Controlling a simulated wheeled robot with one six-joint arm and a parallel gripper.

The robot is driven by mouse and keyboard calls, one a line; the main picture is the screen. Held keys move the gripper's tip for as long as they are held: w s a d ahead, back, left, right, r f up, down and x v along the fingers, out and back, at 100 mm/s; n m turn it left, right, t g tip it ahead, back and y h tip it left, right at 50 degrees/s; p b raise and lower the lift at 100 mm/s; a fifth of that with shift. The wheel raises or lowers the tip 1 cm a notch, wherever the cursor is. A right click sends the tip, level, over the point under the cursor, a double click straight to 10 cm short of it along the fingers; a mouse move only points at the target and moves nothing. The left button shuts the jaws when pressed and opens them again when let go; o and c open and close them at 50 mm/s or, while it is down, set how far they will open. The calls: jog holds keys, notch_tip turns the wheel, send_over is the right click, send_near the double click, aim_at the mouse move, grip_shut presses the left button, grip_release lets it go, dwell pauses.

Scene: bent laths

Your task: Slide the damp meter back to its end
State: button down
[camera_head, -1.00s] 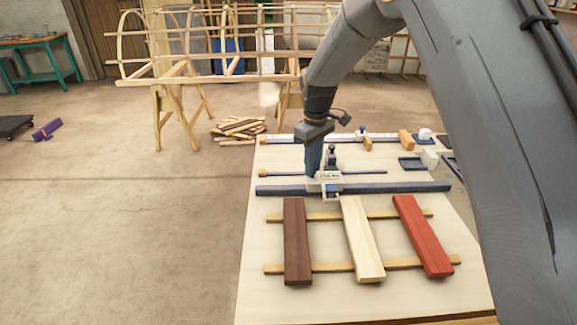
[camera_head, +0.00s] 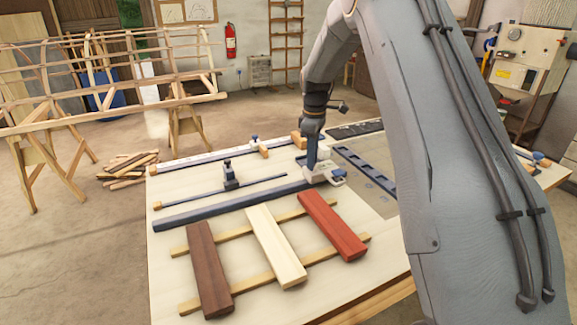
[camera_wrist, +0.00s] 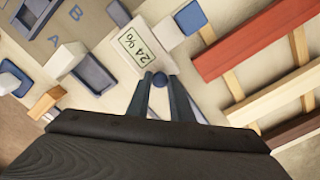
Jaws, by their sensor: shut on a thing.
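The damp meter (camera_head: 324,174) is a white block at the right end of the dark blue rail (camera_head: 230,206) on the bench. In the wrist view the meter (camera_wrist: 138,44) shows a display reading "24 %" and a blue knob. My gripper (camera_head: 311,166) points down at the meter. In the wrist view my gripper (camera_wrist: 160,82) is shut on the knob. Three laths lie in front of the rail: dark brown (camera_head: 208,270), pale (camera_head: 275,248) and red (camera_head: 332,226). The part of the rail under the meter is hidden.
The laths rest across two thin wooden strips (camera_head: 200,298). Behind the rail is a thinner rod with a dark slider (camera_head: 230,176), then another long bar (camera_head: 200,160). A grey board (camera_head: 362,178) lies to the right. A wooden frame on trestles (camera_head: 100,100) stands beyond the bench.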

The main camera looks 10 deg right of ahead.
aim_at(323, 166)
jog(key=shift+w+d, duration=0.3)
jog(key=shift+d, duration=0.8)
jog(key=shift+w+d, duration=0.25)
jog(key=shift+d, duration=0.8)
jog(key=shift+d, duration=0.1)
jog(key=c, duration=1.6)
grip_release()
jog(key=shift+d, duration=0.15)
jog(key=shift+o, duration=0.2)
jog(key=shift+a, duration=0.2)
jog(key=shift+b, duration=0.3)
jog(key=shift+r, duration=0.3)
notch_tip(323, 166, up, 7)
jog(key=b, duration=0.2)
jog(key=shift+r, duration=0.15)
